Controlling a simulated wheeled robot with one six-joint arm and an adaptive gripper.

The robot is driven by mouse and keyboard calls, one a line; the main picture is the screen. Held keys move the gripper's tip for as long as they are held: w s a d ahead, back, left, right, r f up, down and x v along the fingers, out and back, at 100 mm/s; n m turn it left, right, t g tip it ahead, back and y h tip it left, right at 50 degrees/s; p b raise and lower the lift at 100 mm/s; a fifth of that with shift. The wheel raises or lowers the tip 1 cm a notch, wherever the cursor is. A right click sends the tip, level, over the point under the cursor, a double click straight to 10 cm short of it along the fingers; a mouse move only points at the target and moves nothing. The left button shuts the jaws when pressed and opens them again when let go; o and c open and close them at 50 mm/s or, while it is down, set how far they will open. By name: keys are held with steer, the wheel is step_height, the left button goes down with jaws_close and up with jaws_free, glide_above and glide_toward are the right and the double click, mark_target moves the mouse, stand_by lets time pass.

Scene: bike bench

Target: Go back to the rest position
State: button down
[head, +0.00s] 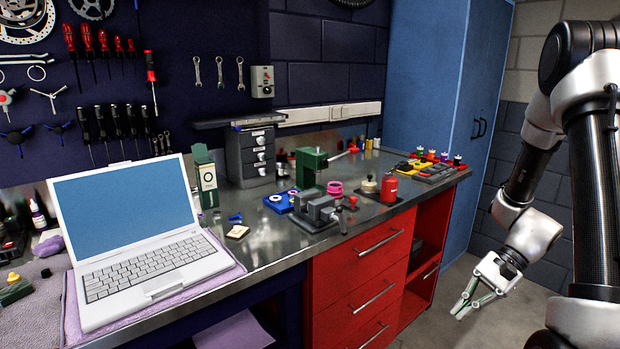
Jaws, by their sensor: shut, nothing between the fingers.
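The metal workbench (262,250) carries a white laptop (130,235), a vise (318,210), a green press (308,165) and a red can (389,187). Red drawers (358,268) stand below. A blue cabinet (430,75) is behind. The floor (530,312) around my gripper looks clear.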

steer(key=s+d+r+n+t+h, duration=0.1)
steer(key=s+r+n+t+h, duration=0.2)
steer(key=r, duration=0.9)
steer(key=s+d+r+n+t+h, duration=0.2)
steer(key=s+r+n+t+h, duration=0.2)
steer(key=r, duration=0.9)
steer(key=shift+s+n+h, duration=1)
steer(key=shift+s+n, duration=0.75)
steer(key=shift+n, duration=0.25)
